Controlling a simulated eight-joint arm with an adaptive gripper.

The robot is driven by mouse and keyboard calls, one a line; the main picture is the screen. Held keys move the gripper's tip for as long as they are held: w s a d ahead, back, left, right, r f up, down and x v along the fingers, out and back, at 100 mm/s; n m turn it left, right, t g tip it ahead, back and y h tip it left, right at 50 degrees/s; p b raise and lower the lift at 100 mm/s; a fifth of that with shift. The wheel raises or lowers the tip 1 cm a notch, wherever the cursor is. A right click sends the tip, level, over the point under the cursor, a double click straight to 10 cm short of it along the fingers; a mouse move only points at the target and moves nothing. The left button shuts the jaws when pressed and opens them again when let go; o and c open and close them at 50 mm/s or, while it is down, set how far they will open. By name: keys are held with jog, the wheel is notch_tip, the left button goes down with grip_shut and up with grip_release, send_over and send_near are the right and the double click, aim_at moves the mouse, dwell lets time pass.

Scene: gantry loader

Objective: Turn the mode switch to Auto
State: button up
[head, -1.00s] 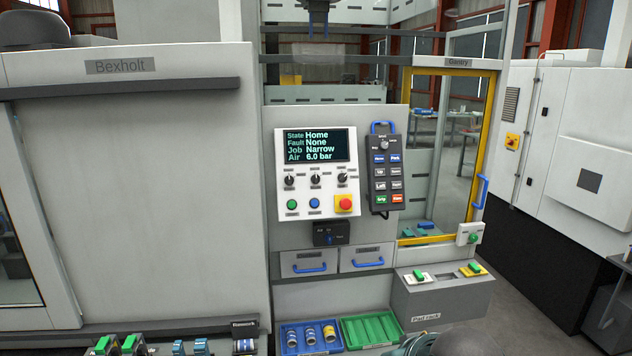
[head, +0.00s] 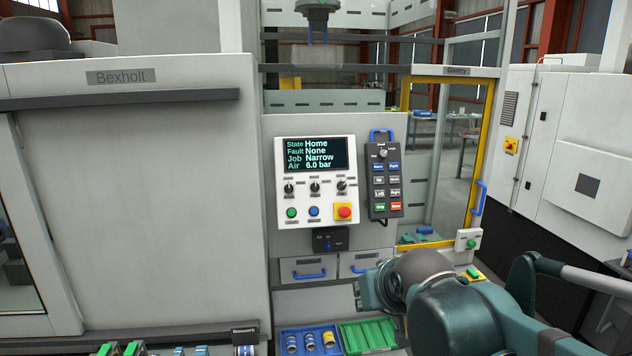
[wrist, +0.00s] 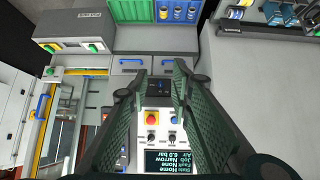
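The control panel (head: 282,218) carries three black rotary knobs: left (head: 289,189), middle (head: 315,187) and right (head: 342,185). Their labels are too small to read, so I cannot tell which is the mode switch or its setting. The screen (head: 316,154) reads State Home, Fault None, Job Narrow, Air 6.0 bar. My gripper (head: 371,289) is low and right of the panel, in front of the drawers. In the upside-down wrist view its fingers (wrist: 167,72) are apart and empty; the right knob (wrist: 153,137) and middle knob (wrist: 172,137) show between them, the left one hidden.
A red stop button (head: 344,211) and green and blue buttons lie below the knobs. A pendant (head: 384,180) hangs right of the panel. A dark box (head: 330,239) sits below, above the drawers (head: 309,268). Blue (head: 283,349) and green (head: 369,338) bins are lower.

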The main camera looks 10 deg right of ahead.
jog(key=w+a+r+t+p, duration=0.1)
jog(key=w+r, duration=0.2)
jog(key=w, duration=0.3)
jog(key=w+r+p, duration=0.1)
jog(key=w+r, duration=0.2)
jog(key=w, duration=0.4)
jog(key=w+a+r+t+p, duration=0.1)
jog(key=w+r+p, duration=0.1)
jog(key=w+r, duration=0.3)
jog(key=t+p, duration=0.2)
jog(key=p, duration=0.1)
send_near(316, 183)
jog(key=shift+w+d+f+t, duration=0.1)
jog(key=shift+w+f+t, duration=0.2)
jog(key=shift+w+f, duration=0.1)
jog(key=shift+x, duration=3.75)
jog(key=shift+f, duration=0.1)
grip_shut()
